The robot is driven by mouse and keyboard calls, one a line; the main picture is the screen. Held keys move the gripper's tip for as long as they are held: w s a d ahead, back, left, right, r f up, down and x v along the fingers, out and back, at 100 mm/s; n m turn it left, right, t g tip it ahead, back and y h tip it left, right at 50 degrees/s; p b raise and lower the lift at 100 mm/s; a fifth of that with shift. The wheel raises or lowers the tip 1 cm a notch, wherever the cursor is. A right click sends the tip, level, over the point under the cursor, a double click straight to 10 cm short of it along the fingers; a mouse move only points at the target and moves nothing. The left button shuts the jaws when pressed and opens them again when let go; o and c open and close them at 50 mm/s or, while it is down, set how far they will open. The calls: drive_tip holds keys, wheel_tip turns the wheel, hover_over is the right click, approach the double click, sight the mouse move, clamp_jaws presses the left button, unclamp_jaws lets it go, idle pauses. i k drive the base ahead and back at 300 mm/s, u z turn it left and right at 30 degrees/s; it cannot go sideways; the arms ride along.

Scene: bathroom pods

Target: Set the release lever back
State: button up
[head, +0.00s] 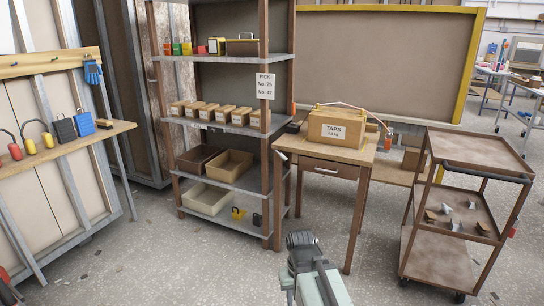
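A small pale lever-like piece (281,156) sticks out at the upper left side of the brown wooden table (345,157). It is small here, and I cannot tell for sure whether it is the release lever or how it is set. My gripper (300,240) seems to be the dark end of my arm at the bottom middle, in front of the table and apart from it. Its fingers cannot be made out, and I see nothing held.
The table bears a TAPS box (336,130) and has a drawer with a handle (320,170). A shelf rack (237,118) with boxes stands left, a brown trolley (466,160) right.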

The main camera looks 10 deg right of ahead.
sight(281, 155)
drive_tip(key=u, duration=0.4)
drive_tip(key=i, duration=1.65)
drive_tip(key=u, duration=0.3)
drive_tip(key=k, duration=0.8)
drive_tip(key=u, duration=0.2)
drive_tip(key=i, duration=0.9)
drive_tip(key=z, duration=0.05)
